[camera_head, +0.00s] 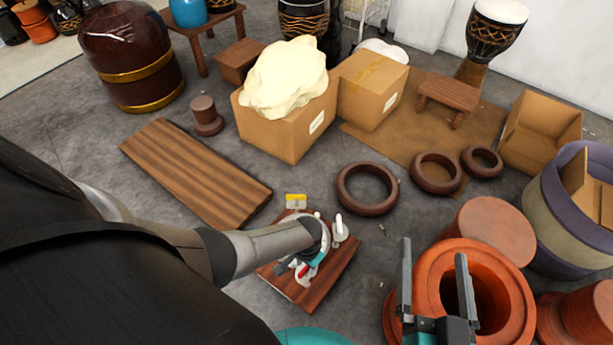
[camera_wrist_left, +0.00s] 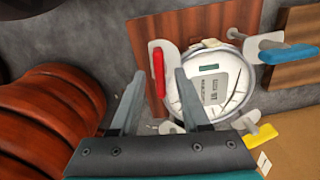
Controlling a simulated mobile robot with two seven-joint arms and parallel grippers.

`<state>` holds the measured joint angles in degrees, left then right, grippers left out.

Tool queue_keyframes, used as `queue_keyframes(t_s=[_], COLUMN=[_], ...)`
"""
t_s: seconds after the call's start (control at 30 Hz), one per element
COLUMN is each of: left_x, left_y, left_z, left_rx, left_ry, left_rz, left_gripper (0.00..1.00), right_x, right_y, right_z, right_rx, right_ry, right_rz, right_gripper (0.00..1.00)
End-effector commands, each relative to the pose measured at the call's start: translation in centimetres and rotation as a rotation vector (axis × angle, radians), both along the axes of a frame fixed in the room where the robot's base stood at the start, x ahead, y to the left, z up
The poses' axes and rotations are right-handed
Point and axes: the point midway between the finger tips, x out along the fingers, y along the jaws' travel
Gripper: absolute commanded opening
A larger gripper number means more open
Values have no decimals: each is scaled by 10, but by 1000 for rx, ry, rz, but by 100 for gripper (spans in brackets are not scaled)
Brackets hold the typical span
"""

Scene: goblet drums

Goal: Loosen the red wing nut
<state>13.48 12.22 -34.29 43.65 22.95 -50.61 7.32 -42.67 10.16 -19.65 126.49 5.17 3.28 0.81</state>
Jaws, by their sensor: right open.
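The red wing nut (camera_wrist_left: 158,72) is a long red handle on a grey clamp at the left of a round white drum-like disc (camera_wrist_left: 212,90) with a small display, in the left wrist view. The disc lies over a reddish wooden board (camera_head: 325,275). My left gripper (camera_wrist_left: 160,78) is open; its two fingers point toward the red wing nut, which shows between the fingertips. Contact cannot be told. In the head view my left wrist hides much of the disc. My right gripper (camera_head: 434,252) is open and empty above an orange-red drum shell (camera_head: 430,275).
A blue wing nut (camera_wrist_left: 290,53) and a yellow one (camera_wrist_left: 262,138) sit around the disc. Wooden rings (camera_head: 367,208) lie behind the board, near a cardboard box (camera_head: 285,130). A brown plank (camera_head: 190,170) lies left. Bare grey floor surrounds the board.

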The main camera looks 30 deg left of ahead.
Motion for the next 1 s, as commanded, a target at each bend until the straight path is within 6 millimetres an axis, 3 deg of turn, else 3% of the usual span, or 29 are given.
queue_keyframes(t_s=[0.03,0.4,1.0], left_x=[0,0,0], left_y=[0,0,0], left_z=[0,0,0], left_rx=[0,0,0], left_ry=[0,0,0], left_rz=[0,0,25], left_gripper=[41,0,0], right_x=[0,0,0], right_y=[0,0,0], right_z=[0,-1,-1], right_rx=[0,-1,-5], right_ry=[1,2,10], right_rz=[0,0,1], right_gripper=[100,100,100])
